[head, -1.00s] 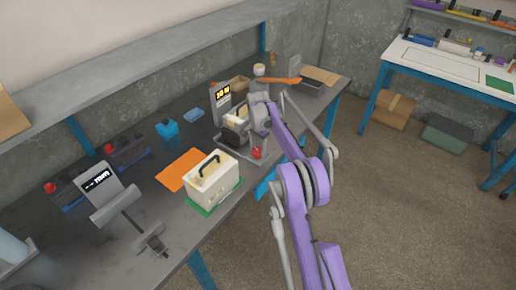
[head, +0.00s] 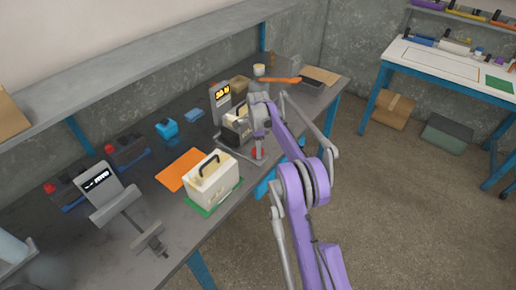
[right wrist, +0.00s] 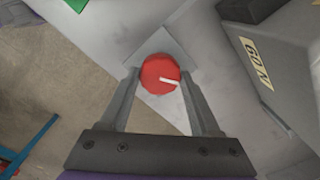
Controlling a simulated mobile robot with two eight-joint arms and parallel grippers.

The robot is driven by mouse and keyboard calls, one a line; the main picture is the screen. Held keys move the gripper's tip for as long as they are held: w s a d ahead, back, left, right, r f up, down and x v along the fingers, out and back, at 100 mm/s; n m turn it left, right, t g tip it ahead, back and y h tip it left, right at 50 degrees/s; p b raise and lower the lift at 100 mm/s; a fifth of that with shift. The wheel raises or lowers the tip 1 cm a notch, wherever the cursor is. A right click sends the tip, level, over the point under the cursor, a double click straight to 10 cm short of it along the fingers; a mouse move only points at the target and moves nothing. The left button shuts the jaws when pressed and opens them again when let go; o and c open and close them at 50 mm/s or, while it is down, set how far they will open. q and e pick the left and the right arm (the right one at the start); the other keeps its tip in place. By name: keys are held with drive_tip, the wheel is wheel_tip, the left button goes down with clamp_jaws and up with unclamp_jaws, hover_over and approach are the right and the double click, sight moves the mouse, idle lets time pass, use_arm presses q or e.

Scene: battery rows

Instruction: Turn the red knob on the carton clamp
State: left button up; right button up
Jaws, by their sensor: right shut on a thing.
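The carton clamp (head: 262,162) stands on the far half of the dark bench. Behind it rises a grey post with a lit display (head: 221,92). Its red knob (head: 258,154) is at the front corner, partly covered by my gripper. In the right wrist view the red knob (right wrist: 160,74) is round, with a white mark pointing right and slightly down. My right gripper (head: 259,149) reaches down onto it. In the right wrist view the fingers of my right gripper (right wrist: 161,88) stand on either side of the knob, shut on it. My left gripper is not in view.
A cream battery with a black handle (head: 212,182) stands on a green mat left of the clamp, near an orange mat (head: 183,169). A grey gauge (head: 97,182) with a display stands at the near left. A shelf (head: 130,75) runs along the wall.

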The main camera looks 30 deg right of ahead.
idle(0.5)
drive_tip(key=o, duration=1.4)
wheel_tip(320, 180, up, 11)
drive_tip(key=shift+f+p, duration=0.1)
drive_tip(key=shift+p, duration=0.3)
